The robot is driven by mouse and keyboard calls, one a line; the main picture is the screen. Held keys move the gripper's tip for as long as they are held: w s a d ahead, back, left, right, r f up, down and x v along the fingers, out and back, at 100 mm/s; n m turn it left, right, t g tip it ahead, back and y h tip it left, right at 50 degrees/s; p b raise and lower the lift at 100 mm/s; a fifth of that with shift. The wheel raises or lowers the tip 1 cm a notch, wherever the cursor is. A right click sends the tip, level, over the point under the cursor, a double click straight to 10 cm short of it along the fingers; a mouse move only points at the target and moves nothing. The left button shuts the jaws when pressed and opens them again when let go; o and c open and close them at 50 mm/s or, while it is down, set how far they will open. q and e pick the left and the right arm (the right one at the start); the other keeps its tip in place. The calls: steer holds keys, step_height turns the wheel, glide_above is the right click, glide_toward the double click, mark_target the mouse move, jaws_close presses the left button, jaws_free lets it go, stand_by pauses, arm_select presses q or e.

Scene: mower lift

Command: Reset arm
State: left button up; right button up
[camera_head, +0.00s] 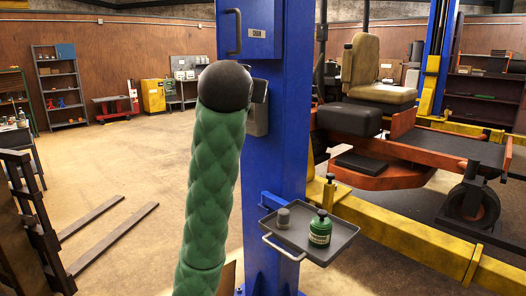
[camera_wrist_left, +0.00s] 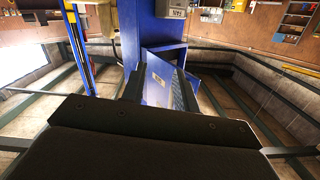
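My green padded arm (camera_head: 211,180) rises from the bottom of the head view to a dark round wrist (camera_head: 224,86) in front of the blue lift column (camera_head: 282,150). I take it as my left arm. The wrist hides most of the gripper there. In the left wrist view my left gripper (camera_wrist_left: 163,82) shows two dark fingers standing apart, with blue surface visible between them. I see nothing clearly held. A grey box (camera_head: 257,121) on the column is partly covered by the wrist. My right gripper is not in view.
A tray (camera_head: 334,243) on the column holds a green bottle (camera_head: 320,228) and a grey cup-like item (camera_head: 283,217). An orange mower (camera_head: 410,150) stands on yellow lift rails at right. Dark forks (camera_head: 108,235) lie low at left. The floor behind is open.

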arm_select(q)
steer(key=s+a+f+g, duration=0.2)
steer(key=s+f, duration=0.2)
steer(key=f, duration=1.1)
steer(key=s+a+f+g+h, duration=0.1)
steer(key=s+a+f+g, duration=0.25)
steer(key=f, duration=1.15)
steer(key=s+a+f+g, duration=0.15)
steer(key=s+f, duration=0.35)
steer(key=f, duration=1)
steer(key=s+a+f+g, duration=0.3)
steer(key=s+f+g, duration=0.5)
steer(key=s+f, duration=2.1)
steer(key=s, duration=0.2)
steer(key=shift+s+a+n+y, duration=0.15)
steer(key=shift+s+n+y, duration=0.25)
